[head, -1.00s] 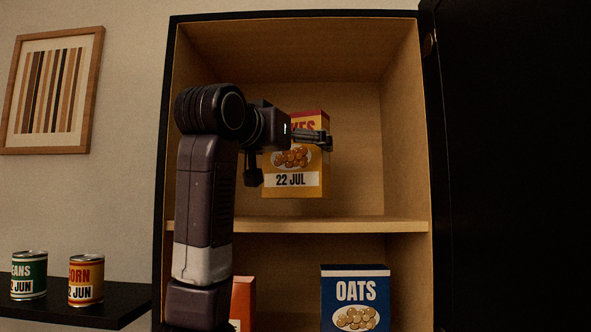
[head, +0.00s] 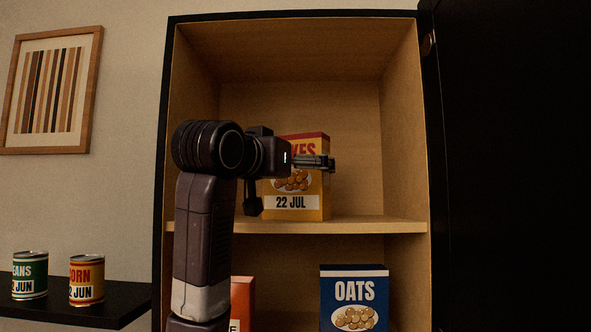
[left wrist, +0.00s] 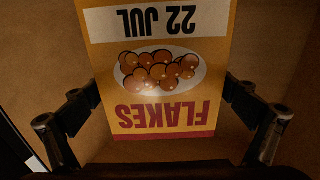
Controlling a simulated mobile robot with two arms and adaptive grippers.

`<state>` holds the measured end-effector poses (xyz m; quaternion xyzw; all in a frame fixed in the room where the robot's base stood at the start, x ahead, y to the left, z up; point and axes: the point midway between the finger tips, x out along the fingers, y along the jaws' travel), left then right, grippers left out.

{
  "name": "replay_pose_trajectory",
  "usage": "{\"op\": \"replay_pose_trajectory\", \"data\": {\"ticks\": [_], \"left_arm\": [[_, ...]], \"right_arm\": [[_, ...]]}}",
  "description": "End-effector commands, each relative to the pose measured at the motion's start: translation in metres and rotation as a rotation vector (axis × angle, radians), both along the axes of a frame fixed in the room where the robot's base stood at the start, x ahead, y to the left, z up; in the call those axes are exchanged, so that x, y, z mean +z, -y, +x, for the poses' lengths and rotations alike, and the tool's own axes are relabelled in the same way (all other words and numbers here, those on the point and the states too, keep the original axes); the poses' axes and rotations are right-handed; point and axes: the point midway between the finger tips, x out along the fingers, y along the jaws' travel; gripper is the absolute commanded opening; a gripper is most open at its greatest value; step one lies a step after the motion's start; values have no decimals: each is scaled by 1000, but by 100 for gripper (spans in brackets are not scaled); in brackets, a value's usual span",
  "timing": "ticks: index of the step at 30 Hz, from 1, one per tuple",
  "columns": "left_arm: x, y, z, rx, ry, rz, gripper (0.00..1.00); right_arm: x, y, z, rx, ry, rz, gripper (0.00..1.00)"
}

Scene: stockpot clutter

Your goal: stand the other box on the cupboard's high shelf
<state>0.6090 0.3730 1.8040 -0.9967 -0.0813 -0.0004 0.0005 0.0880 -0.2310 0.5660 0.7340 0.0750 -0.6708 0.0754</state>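The yellow flakes box (head: 297,205), with a red top band and a "22 JUL" label, is upright in the cupboard's upper compartment. Its base is at the level of the high shelf (head: 330,226); I cannot tell whether it touches. My left gripper (head: 292,180) is around the box, one finger at each side. In the left wrist view the box (left wrist: 160,110) appears upside down between the two fingers, whose tips meet its side edges. My right gripper is not in view.
Below the high shelf stand a blue oats box (head: 354,290) and a red-orange box (head: 243,295), partly hidden by my arm. A black door (head: 510,160) stands open at right. Bean (head: 30,275) and corn (head: 87,280) cans sit on a dark ledge at left.

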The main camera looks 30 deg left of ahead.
Motion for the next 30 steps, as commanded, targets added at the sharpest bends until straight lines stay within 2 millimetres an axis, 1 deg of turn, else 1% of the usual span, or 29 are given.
{"op": "replay_pose_trajectory", "data": {"ticks": [3,7,11,14,18,24,27,30], "left_arm": [[0,0,0,0,0,0,100],[2,0,0,0,0,0,100],[-1,2,-10,0,3,0,100],[-2,4,-26,0,6,1,100],[-3,9,-54,-1,7,1,100],[-2,15,-92,-1,5,1,100],[-1,18,-105,-1,3,1,100],[0,19,-113,-1,2,1,100]], "right_arm": [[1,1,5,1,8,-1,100],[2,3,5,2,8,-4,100],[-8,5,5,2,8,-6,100],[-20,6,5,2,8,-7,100],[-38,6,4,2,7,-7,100],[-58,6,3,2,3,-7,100],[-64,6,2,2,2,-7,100],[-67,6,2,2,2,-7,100]]}}
